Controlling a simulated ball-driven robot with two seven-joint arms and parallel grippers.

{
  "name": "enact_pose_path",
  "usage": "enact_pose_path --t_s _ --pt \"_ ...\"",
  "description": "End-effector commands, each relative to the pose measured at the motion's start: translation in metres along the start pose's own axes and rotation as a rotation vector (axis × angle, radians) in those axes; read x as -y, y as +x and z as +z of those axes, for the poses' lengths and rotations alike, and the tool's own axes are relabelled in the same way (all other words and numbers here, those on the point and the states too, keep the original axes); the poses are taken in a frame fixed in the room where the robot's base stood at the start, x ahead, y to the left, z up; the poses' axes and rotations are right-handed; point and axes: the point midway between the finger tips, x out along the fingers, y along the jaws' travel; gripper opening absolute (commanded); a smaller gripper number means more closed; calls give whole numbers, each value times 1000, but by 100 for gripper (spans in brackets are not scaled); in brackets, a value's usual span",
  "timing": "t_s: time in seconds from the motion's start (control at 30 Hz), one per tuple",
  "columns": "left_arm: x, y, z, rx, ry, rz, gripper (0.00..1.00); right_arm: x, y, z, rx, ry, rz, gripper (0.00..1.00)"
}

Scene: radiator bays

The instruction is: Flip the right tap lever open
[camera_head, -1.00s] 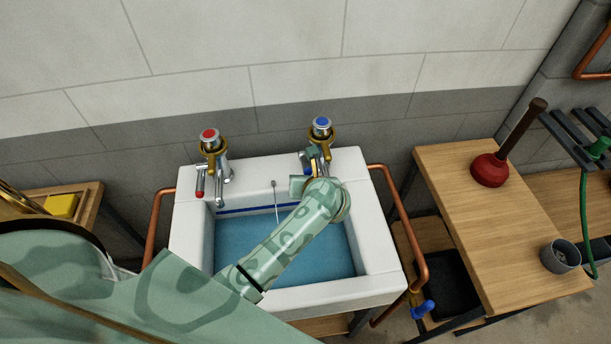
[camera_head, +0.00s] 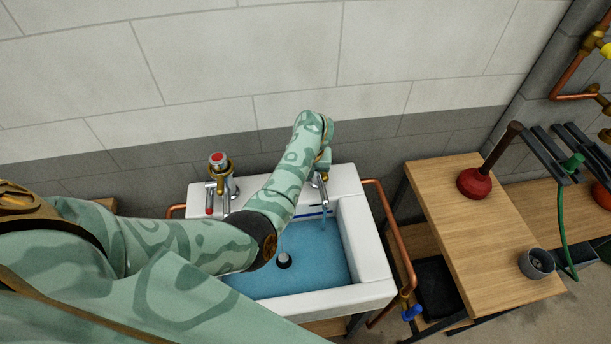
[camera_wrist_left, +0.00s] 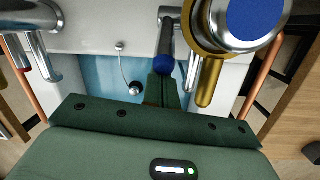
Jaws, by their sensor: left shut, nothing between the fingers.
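The right tap (camera_head: 319,190) stands on the sink's back right rim, largely hidden behind my left arm in the head view. A thin pale streak shows below its spout, perhaps water. In the left wrist view the tap's blue cap (camera_wrist_left: 257,18) and brass collar are large at upper right. Its dark lever (camera_wrist_left: 166,38) with a blue ball end lies left of the collar. My left gripper (camera_wrist_left: 164,82) is shut and empty, its fingertips close to the ball; I cannot tell whether they touch. My right gripper is out of view.
The left tap (camera_head: 219,175) has a red cap and red-tipped lever. The white sink (camera_head: 372,255) holds blue water and a plug on a chain. A copper pipe (camera_head: 393,225) runs along its right side. A wooden bench (camera_head: 465,225) with a plunger and cup stands right.

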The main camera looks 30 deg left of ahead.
Motion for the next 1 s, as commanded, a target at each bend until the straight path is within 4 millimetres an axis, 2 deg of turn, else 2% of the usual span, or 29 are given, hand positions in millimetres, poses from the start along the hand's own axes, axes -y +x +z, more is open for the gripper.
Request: enact_pose_path --t_s 0.67,0.77,1.0 --pt "-1 -8 6 -10 0 -1 0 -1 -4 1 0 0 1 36" --pt "0 -20 7 -10 0 -2 0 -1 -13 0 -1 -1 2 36" --pt "0 -69 5 -14 1 -6 0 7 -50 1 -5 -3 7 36"
